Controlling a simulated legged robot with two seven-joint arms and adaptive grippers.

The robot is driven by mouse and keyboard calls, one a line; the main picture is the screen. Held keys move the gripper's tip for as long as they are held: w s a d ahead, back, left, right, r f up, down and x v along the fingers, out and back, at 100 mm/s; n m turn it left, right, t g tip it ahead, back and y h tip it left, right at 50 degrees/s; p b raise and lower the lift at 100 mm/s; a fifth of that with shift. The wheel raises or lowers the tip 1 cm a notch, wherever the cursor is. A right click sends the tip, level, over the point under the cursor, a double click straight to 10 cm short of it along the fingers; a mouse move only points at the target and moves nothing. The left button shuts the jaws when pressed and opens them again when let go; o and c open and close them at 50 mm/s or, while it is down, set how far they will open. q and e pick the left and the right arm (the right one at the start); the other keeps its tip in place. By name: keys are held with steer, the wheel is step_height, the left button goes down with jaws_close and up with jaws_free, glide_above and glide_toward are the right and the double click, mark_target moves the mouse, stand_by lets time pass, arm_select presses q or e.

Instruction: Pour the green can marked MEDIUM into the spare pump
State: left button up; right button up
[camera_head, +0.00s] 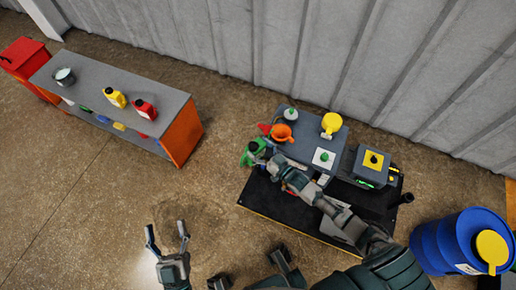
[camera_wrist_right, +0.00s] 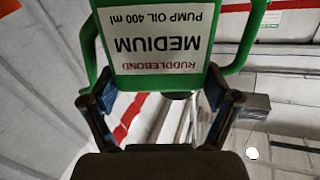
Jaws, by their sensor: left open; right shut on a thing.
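The green can (camera_head: 252,152) is held at the left end of the grey bench-like unit (camera_head: 301,150). In the right wrist view the can's label (camera_wrist_right: 162,40) reads MEDIUM, PUMP OIL 400 ml, upside down. My right gripper (camera_head: 263,155) is shut on the can, with its fingers on both sides of it in the wrist view (camera_wrist_right: 160,103). I cannot tell for sure which unit is the spare pump. My left gripper (camera_head: 167,238) is open and empty over the floor.
A grey-topped bench (camera_head: 120,85) holds a yellow can (camera_head: 114,97), a red can (camera_head: 144,109) and a metal pot (camera_head: 65,76). A grey box with a yellow mark (camera_head: 373,161) stands right of the unit. A blue drum (camera_head: 450,243) is at lower right. Floor between is clear.

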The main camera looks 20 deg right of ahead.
mark_target(266, 146)
arm_select(q)
steer(key=shift+r, duration=0.1)
arm_select(e)
steer(key=shift+w+d, duration=0.1)
steer(key=shift+d, duration=0.15)
arm_select(q)
steer(key=shift+s+r+t+b, duration=0.3)
steer(key=shift+s+r+t, duration=0.15)
steer(key=shift+t, duration=0.15)
arm_select(e)
steer(key=shift+w+d+f, duration=0.1)
steer(key=shift+d, duration=0.1)
arm_select(q)
steer(key=shift+s+a+r+t+b, duration=0.15)
steer(key=shift+s+r+t+b, duration=0.15)
steer(key=shift+s+r+t, duration=0.2)
arm_select(e)
steer(key=shift+w+d+f+m, duration=0.15)
steer(key=shift+d+m, duration=0.15)
steer(key=shift+d, duration=0.1)
arm_select(q)
steer(key=shift+n, duration=0.3)
steer(key=shift+s+r+t, duration=0.2)
steer(key=shift+t, duration=0.1)
arm_select(e)
steer(key=shift+d, duration=0.2)
